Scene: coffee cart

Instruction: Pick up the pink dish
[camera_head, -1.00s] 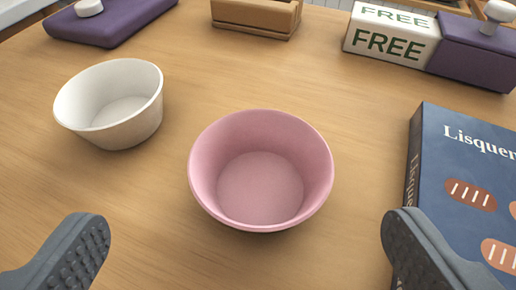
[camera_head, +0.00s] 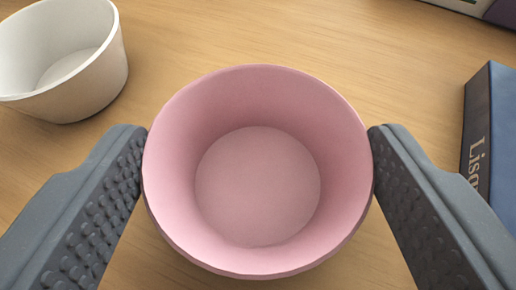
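The pink dish (camera_head: 258,187) is a round, empty bowl with sloping sides, upright in the middle of the view. My gripper (camera_head: 258,135) has one grey, studded finger on each side of it. Both fingertips meet the outside of the dish near its rim, left and right, so the gripper looks shut on it. The outer wall and underside of the dish are mostly hidden, and I cannot tell whether it rests on the wood.
A white bowl (camera_head: 98,90) stands at the upper left, apart from the dish and beyond my left finger. A dark blue box (camera_head: 480,130) with light lettering stands at the right edge. The wooden counter (camera_head: 300,35) behind the dish is clear.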

